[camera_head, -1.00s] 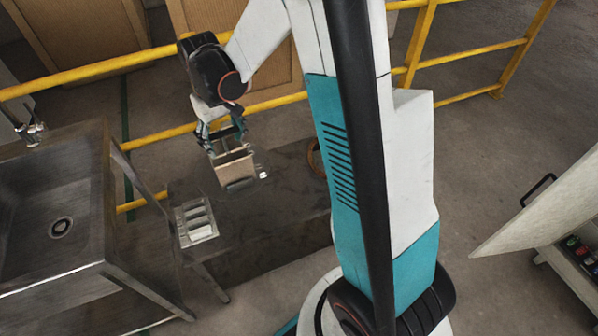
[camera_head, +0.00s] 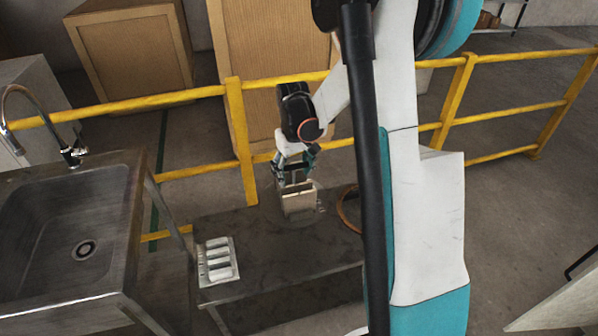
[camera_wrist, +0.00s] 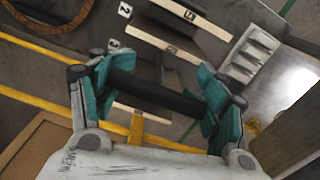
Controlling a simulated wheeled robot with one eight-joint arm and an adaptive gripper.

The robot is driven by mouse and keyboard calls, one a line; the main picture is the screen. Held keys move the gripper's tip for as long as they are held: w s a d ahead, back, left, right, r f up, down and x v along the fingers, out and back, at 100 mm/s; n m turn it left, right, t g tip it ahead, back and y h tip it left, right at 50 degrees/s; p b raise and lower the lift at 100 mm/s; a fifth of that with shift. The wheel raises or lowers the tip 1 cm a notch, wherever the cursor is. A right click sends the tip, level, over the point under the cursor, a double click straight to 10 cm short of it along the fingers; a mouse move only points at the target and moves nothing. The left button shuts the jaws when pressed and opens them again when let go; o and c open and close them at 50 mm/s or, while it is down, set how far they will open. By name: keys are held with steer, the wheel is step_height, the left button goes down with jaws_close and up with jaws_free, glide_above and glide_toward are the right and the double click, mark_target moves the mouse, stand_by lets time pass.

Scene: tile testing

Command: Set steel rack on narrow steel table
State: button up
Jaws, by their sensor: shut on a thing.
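My gripper (camera_head: 294,178) is shut on the dark round bar (camera_wrist: 155,93) of a rack, seen between its teal fingers in the wrist view. The rack, which I take to be the steel rack, has pale tan upright panels (camera_head: 299,201) below the gripper. In the wrist view, pale strips (camera_wrist: 180,44) and small number labels show below the bar. The narrow steel table (camera_head: 275,245) is dark and low, beneath the rack. The rack is over its far part; I cannot tell whether it touches the top.
A silver slotted holder with pale blocks (camera_head: 217,262) sits at the table's left end. A brown ring (camera_head: 349,210) lies right of the rack, partly behind my arm. A steel sink (camera_head: 75,235) stands left. A yellow railing (camera_head: 240,140) runs behind. The table's middle front is clear.

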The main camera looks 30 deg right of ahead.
step_height(320, 180, down, 14)
steer(key=b, duration=0.4)
steer(key=shift+b, duration=0.3)
steer(key=shift+f, duration=0.3)
steer(key=o, duration=2.1)
steer(key=shift+c, duration=0.2)
steer(key=shift+r, duration=0.15)
step_height(320, 180, up, 12)
steer(key=p, duration=0.4)
steer(key=shift+r+p, duration=0.15)
steer(key=shift+p, duration=0.25)
